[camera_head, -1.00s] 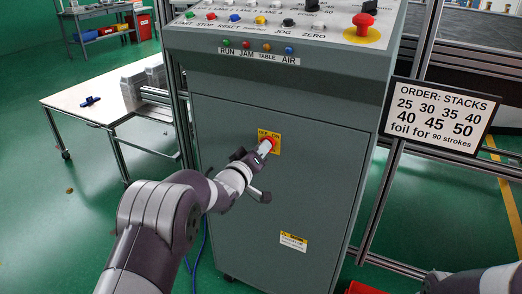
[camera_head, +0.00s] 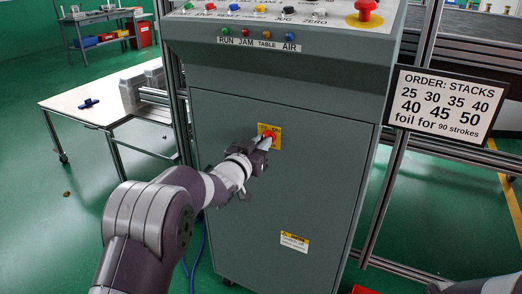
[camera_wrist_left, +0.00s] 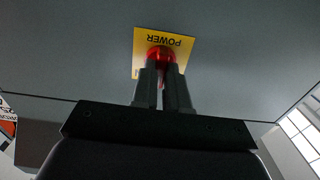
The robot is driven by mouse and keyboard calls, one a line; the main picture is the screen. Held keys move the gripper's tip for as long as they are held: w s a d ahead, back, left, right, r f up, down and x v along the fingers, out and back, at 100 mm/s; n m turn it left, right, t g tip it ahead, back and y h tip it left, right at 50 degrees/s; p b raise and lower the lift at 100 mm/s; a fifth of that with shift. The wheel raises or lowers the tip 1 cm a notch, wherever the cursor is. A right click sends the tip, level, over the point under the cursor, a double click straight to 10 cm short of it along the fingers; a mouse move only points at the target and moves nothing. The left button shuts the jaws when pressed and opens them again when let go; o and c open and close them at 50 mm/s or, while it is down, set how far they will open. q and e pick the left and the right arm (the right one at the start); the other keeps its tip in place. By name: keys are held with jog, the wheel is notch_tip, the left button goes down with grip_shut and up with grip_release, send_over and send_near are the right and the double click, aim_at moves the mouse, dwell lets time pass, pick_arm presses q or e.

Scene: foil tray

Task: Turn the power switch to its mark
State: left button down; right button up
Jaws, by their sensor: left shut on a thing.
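The power switch is a red knob (camera_head: 268,134) on a yellow plate (camera_head: 277,142) on the front door of the grey control cabinet. My left gripper (camera_head: 266,140) reaches it from the lower left and is shut on it. In the left wrist view the red knob (camera_wrist_left: 160,52) sits between the fingertips (camera_wrist_left: 162,68). The yellow plate (camera_wrist_left: 184,42) appears upside down there, with the word POWER readable. The fingers hide most of the OFF and ON lettering, and I cannot tell where the knob points. My right gripper is out of view.
The cabinet (camera_head: 290,185) has buttons and a red stop button (camera_head: 365,10) on top. A sign (camera_head: 442,105) hangs on the frame at right. A white table (camera_head: 95,103) stands at left. Green floor is clear between the table and the cabinet.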

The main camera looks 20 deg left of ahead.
pick_arm(q)
jog(key=shift+f+m+b, duration=0.1)
jog(key=shift+m+b, duration=3.05)
jog(key=shift+m, duration=1.15)
jog(key=c, duration=1.1)
grip_release()
jog(key=shift+c, duration=0.2)
